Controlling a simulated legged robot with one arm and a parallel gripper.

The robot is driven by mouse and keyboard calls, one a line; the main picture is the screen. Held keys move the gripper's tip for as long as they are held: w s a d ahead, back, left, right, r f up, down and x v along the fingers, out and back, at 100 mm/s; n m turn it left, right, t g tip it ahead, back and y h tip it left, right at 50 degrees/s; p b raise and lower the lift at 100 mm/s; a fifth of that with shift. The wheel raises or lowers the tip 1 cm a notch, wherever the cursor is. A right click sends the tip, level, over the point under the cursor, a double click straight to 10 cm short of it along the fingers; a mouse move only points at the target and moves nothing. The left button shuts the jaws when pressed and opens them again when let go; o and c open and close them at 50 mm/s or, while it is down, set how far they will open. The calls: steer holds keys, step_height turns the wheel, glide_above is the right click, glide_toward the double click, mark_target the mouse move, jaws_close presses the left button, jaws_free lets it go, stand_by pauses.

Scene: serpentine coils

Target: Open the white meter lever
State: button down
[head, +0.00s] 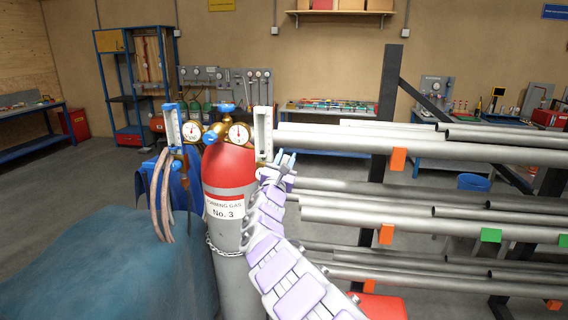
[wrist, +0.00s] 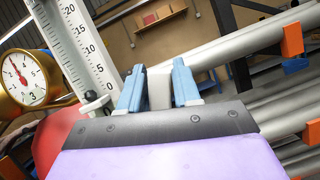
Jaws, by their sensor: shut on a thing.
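The white meter (head: 263,133) stands upright to the right of the red-topped gas cylinder (head: 229,165) and its gauges. In the wrist view the meter's numbered scale (wrist: 80,45) is at the left, with a black knob and a white fitting at its foot. My gripper (head: 287,160) is just right of the meter's lower end. In the wrist view its blue fingers (wrist: 157,78) stand on either side of a pale block, the white lever (wrist: 159,92), and are shut on it. The fingers and my wrist hide part of the lever and its joint.
A rack of long metal pipes (head: 420,145) fills the right side, close to my gripper. A blue covered bulk (head: 110,250) is at the front left. Open floor (head: 110,165) lies behind it.

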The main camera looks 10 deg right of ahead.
steer(key=shift+w+a+f+n, duration=0.15)
steer(key=shift+a+n, duration=0.25)
steer(key=shift+n, duration=0.1)
steer(key=shift+a+f+n+t+y, duration=0.25)
steer(key=shift+a+n+y, duration=0.3)
steer(key=shift+n, duration=0.25)
steer(key=shift+a+f+n+t+y, duration=0.15)
steer(key=shift+a+n+t+y, duration=0.1)
steer(key=shift+a+n+y, duration=0.4)
steer(key=shift+d+n, duration=0.2)
steer(key=shift+n, duration=0.05)
steer(key=shift+f, duration=0.2)
steer(key=c, duration=1.1)
jaws_free()
steer(key=shift+r, duration=0.1)
steer(key=shift+o, duration=0.7)
steer(key=shift+d+r, duration=0.1)
steer(key=shift+r, duration=0.1)
steer(key=shift+r, duration=0.15)
